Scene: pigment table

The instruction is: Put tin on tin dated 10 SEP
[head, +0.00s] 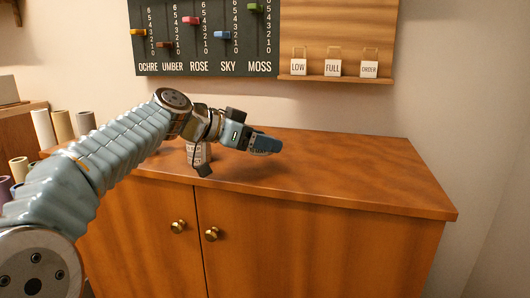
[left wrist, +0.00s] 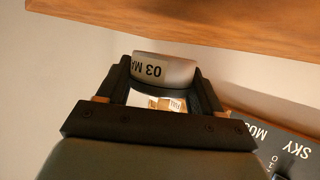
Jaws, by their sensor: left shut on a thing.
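My left gripper (head: 272,146) is over the cabinet top in the head view. In the left wrist view its black fingers (left wrist: 166,88) are shut on a pale grey tin (left wrist: 180,70), one finger on each side. The held tin's label reads "03 MA", upside down in the picture, with the rest cut off by its curve. I cannot make out this tin in the head view. Another whitish tin (head: 198,152) stands on the cabinet top under my left wrist, partly covered by it; its date is too small to read. My right gripper is not in view.
The wooden cabinet top (head: 350,175) is bare to the right of my gripper. On the wall hang a dark slider board (head: 205,40) and a wooden panel with tags, LOW (head: 298,68) among them. Several coloured tubes (head: 62,126) stand at far left.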

